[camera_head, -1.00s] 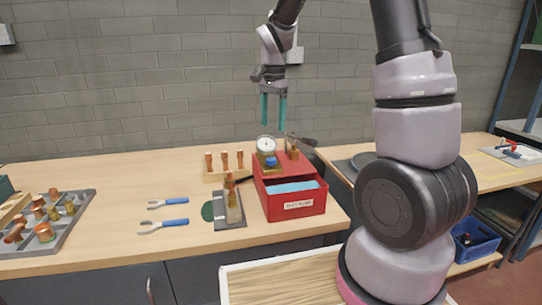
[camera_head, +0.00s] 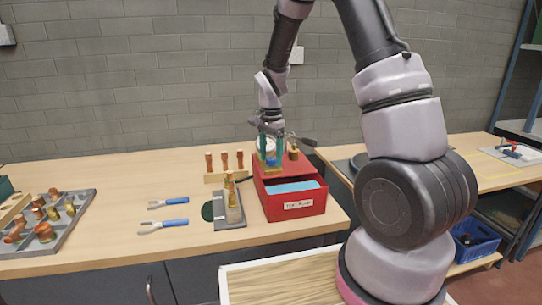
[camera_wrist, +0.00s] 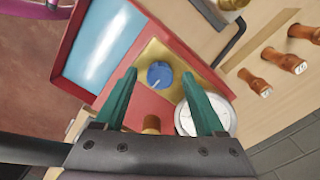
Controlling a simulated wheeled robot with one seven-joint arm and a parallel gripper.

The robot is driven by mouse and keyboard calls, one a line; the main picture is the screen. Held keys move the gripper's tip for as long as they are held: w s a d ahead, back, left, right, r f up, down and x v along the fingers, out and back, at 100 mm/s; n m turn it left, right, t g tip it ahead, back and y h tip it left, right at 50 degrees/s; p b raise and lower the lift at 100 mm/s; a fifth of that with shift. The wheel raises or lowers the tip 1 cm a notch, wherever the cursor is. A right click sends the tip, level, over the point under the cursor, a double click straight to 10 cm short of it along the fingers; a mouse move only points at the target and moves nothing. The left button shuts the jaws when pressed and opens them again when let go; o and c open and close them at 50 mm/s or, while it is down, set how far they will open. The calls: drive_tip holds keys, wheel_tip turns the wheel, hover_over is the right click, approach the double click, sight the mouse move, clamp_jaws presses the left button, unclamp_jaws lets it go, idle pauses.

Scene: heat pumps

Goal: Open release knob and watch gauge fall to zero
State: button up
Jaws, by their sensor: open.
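The release knob (camera_wrist: 160,74) is a round blue knob on a brass-coloured plate on top of the red box. In the head view the knob (camera_head: 271,162) shows just below my fingers. My gripper (camera_wrist: 160,82) is open, with its two green fingers apart; in the wrist view the knob appears between the fingertips. I cannot tell whether the fingers touch it. The gauge (camera_wrist: 205,115) has a white round dial and lies partly behind the right finger in the wrist view; its needle is too small to read. In the head view my gripper (camera_head: 268,155) mostly covers the gauge.
The red box (camera_head: 290,208) has an open front compartment with a blue panel. A rack of copper pieces (camera_head: 225,178) is behind left. Blue-handled tools (camera_head: 172,201) and a grey tray (camera_head: 75,230) lie further left.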

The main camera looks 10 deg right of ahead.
clamp_jaws()
